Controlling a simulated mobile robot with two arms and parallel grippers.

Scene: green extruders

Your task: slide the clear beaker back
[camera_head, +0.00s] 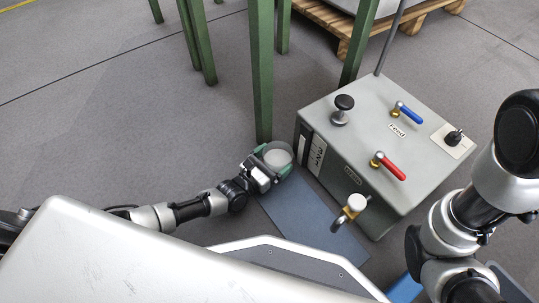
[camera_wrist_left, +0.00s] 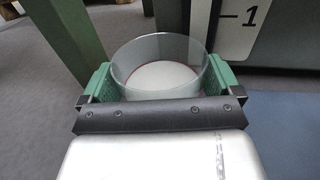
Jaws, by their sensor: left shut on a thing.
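The clear beaker (camera_wrist_left: 160,65) is a round, see-through vessel with a pale bottom, seen from above in the left wrist view. It also shows in the head view (camera_head: 277,156), near the left front edge of the grey machine. My left gripper (camera_head: 270,163) is shut on the beaker, with a green finger pad on each side of it; the pads also show in the left wrist view (camera_wrist_left: 160,82). The beaker's lower front is hidden behind the gripper body. My right gripper is not in view; only my right arm shows at the right.
The grey machine (camera_head: 432,108) has a red lever (camera_head: 392,170), a blue lever (camera_head: 411,115), a black knob (camera_head: 344,103) and a front tap (camera_head: 349,212). A blue-grey mat (camera_head: 300,222) lies before it. A green post (camera_head: 262,75) stands just behind the beaker. Open floor (camera_head: 110,130) lies left.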

